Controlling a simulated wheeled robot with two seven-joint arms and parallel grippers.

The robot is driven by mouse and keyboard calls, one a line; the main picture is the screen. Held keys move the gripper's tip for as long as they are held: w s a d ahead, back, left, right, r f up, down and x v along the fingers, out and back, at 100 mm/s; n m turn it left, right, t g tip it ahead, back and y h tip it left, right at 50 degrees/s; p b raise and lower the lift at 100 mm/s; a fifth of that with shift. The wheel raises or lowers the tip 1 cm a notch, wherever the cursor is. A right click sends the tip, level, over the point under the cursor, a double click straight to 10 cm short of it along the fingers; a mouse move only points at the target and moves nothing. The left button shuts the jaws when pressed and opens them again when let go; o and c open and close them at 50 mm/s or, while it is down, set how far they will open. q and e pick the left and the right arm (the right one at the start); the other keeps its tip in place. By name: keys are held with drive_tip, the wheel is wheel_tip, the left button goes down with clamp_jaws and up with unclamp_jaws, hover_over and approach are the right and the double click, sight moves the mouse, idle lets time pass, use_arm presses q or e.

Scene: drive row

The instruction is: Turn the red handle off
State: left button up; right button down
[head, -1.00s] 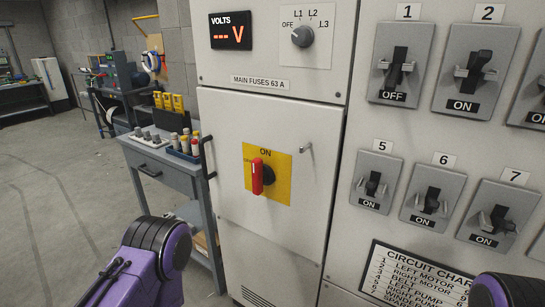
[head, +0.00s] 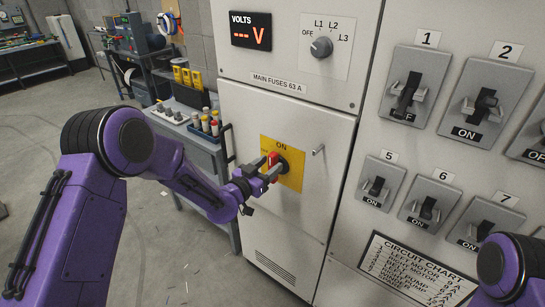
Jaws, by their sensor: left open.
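The red handle (head: 273,159) sits on a black round base on a yellow plate (head: 292,178) marked ON at its top, on the grey cabinet door. My left gripper (head: 271,170) is at the handle, with its grey fingers open around or just in front of it. The fingers hide much of the handle, so its exact angle and any contact are hard to tell. The left part of the plate is also covered. My right gripper is out of view; only a purple part of that arm shows at the lower right.
A small silver door latch (head: 318,150) sticks out right of the plate. A panel of breaker switches (head: 417,88) is further right. A grey cart (head: 205,150) with bottles and yellow devices stands left of the cabinet, behind my left arm. Open floor lies at the left.

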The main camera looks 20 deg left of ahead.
use_arm(q)
drive_tip(key=shift+x, duration=1.4)
clamp_jaws()
drive_tip(key=shift+a+f, duration=0.1)
drive_tip(key=shift+a, duration=0.05)
drive_tip(key=n, duration=0.1)
drive_tip(key=n+b, duration=0.1)
drive_tip(key=n, duration=0.1)
drive_tip(key=a+n, duration=0.1)
drive_tip(key=shift+w+a+f+n, duration=0.15)
drive_tip(key=shift+w+f+n, duration=0.1)
drive_tip(key=shift+n, duration=0.15)
drive_tip(key=f+n+b, duration=0.1)
drive_tip(key=n, duration=0.3)
drive_tip(key=a+f+n+b, duration=0.1)
drive_tip(key=n+b, duration=0.1)
drive_tip(key=n, duration=0.2)
drive_tip(key=a+f+n+b, duration=0.1)
drive_tip(key=n, duration=0.4)
drive_tip(key=shift+w+b, duration=0.35)
drive_tip(key=shift+b, duration=0.05)
drive_tip(key=shift+f, duration=0.1)
